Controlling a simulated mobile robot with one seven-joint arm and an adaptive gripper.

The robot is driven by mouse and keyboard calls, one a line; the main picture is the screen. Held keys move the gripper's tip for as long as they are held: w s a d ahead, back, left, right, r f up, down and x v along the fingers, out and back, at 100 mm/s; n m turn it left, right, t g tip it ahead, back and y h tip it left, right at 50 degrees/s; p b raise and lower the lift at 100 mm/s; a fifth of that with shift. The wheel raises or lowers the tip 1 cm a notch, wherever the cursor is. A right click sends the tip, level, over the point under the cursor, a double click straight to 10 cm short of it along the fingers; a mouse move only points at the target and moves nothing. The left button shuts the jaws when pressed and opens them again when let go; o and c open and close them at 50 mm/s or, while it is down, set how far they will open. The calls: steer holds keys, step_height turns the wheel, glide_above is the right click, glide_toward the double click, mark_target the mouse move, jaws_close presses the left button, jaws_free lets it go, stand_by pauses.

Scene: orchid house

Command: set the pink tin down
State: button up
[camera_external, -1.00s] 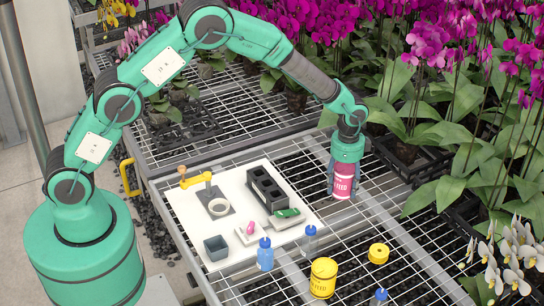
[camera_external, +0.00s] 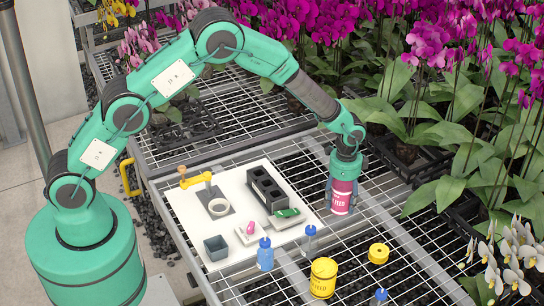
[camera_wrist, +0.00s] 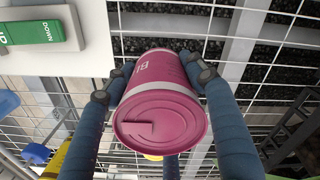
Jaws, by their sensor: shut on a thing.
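The tin's lower end is hidden in the wrist view.
Orchids crowd the right. Mesh around the tin is clear.

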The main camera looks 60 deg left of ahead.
mark_target(343, 184)
steer(key=shift+f, duration=1.2)
steer(key=shift+f, duration=0.15)
steer(key=o, duration=1.4)
steer(key=shift+o, duration=0.2)
step_height(343, 184, up, 12)
steer(key=shift+r+p, duration=0.15)
steer(key=shift+p, duration=1.05)
